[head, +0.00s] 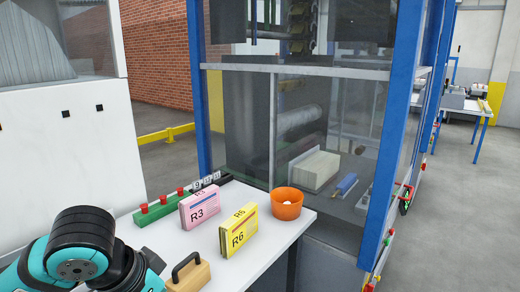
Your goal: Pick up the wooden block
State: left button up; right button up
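The wooden block (188,277) is light brown with a dark arched handle on top. It stands near the front of the white table (268,250) at the bottom of the head view, and its lower part is cut by the picture's edge. The black and teal links of my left arm come in from the bottom left, just left of the block. The fingers of my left gripper do not show. My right gripper is not in view.
A pink R3 box (200,207), a yellow R6 box (238,231) and an orange bowl (287,204) with pale contents stand on the table. A green strip with red knobs (161,208) lies behind. A blue-framed machine (402,130) stands beyond the table.

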aim_at(193, 272)
jog(key=k+l, duration=0.25)
jog(key=k, duration=0.25)
jog(key=k+l, duration=0.3)
jog(key=k, duration=0.2)
